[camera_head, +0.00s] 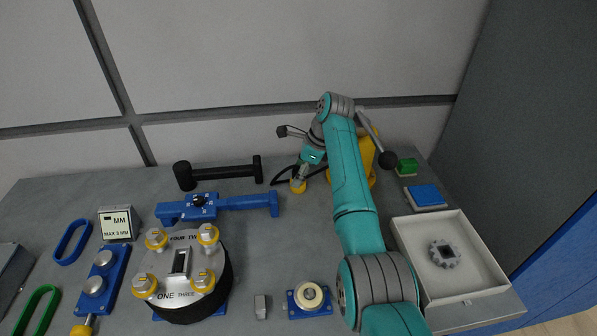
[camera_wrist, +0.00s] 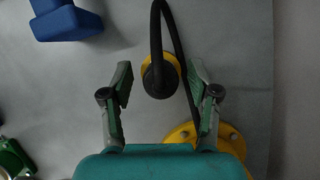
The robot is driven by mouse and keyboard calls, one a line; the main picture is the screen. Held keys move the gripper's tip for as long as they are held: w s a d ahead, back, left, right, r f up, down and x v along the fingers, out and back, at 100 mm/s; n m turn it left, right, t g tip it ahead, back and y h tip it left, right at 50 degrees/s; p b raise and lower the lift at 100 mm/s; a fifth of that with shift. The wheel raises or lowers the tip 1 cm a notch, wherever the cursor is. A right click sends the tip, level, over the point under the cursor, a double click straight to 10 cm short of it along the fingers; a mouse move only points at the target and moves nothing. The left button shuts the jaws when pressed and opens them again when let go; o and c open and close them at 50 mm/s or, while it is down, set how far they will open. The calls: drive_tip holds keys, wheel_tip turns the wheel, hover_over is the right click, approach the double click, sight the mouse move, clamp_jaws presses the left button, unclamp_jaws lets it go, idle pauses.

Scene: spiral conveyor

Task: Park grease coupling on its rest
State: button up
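The black grease hose (camera_wrist: 157,25) loops down in the wrist view to a dark coupling (camera_wrist: 157,82). A yellow ring or base (camera_wrist: 172,62) shows around and behind the coupling's end; I cannot tell whether this is its rest. My gripper (camera_wrist: 161,78) is open, its fingers apart on either side of the coupling, with visible gaps to both. In the head view, my gripper (camera_head: 302,174) is low at the back of the bench, above a small yellow piece (camera_head: 298,187). The yellow grease pump (camera_head: 366,158) stands behind my arm, partly hidden.
A drum (camera_head: 182,280) with several yellow-based fittings stands front left. A blue tool (camera_head: 235,203) and black bar (camera_head: 225,173) lie left of my gripper. A grey tray (camera_head: 480,290) holding a gear (camera_head: 444,254) is at right. A roller on a blue base (camera_head: 309,298) sits in front.

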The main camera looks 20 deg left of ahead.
drive_tip(key=shift+r, duration=0.1)
drive_tip(key=v, duration=1.2)
drive_tip(key=shift+s, duration=0.1)
